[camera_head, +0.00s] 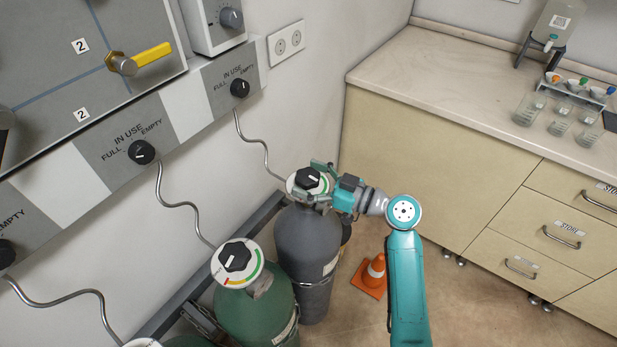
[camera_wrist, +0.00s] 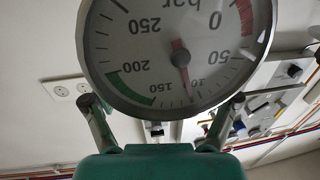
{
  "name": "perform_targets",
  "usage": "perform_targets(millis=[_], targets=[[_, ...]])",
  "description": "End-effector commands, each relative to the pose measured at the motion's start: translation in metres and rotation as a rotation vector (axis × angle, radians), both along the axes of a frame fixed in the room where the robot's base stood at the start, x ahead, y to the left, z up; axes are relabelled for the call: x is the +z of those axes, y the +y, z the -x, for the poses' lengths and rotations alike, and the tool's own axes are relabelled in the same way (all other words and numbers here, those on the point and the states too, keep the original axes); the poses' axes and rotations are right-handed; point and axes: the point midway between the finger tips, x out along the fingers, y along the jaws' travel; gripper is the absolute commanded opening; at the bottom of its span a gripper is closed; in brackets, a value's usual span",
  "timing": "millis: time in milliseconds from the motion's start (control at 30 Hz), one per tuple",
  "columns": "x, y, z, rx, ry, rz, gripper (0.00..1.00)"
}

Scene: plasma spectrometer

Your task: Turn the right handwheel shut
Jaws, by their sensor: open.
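The right handwheel (camera_head: 308,179) is a black knob with a white mark, on a white dial with a coloured rim atop the dark grey cylinder (camera_head: 308,245). My gripper (camera_head: 314,181) is open at this cylinder's top, reaching in from the right with its fingers on either side of the handwheel; I cannot tell whether they touch it. In the wrist view, a round pressure gauge (camera_wrist: 180,50) in bar fills the space before my open fingers (camera_wrist: 163,100). Its needle points near 100. The handwheel is not visible there, and the gauge hides much of what lies behind.
A green cylinder (camera_head: 255,310) with another black handwheel (camera_head: 235,257) stands to the left. An orange cone (camera_head: 373,273) is on the floor to the right. The wall panel carries selector knobs (camera_head: 141,152) and a yellow lever (camera_head: 152,55). A counter (camera_head: 425,75) stands at the right.

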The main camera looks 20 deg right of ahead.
Motion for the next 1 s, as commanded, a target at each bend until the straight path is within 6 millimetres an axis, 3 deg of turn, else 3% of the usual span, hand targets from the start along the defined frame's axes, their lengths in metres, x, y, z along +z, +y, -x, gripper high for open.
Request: perform_targets(millis=[100, 300, 367, 667, 1000], targets=[[0.0, -0.0001, 0.0001, 0.0, 0.0, 0.0, 0.86], [0.0, -0.0001, 0.0001, 0.0, 0.0, 0.0, 0.36], [0.0, -0.0001, 0.0001, 0.0, 0.0, 0.0, 0.25], [-0.0004, 0.0003, 0.0006, -0.026, 0.001, 0.001, 0.25], [-0.0004, 0.0022, 0.0017, -0.217, 0.0, 0.001, 0.25]])
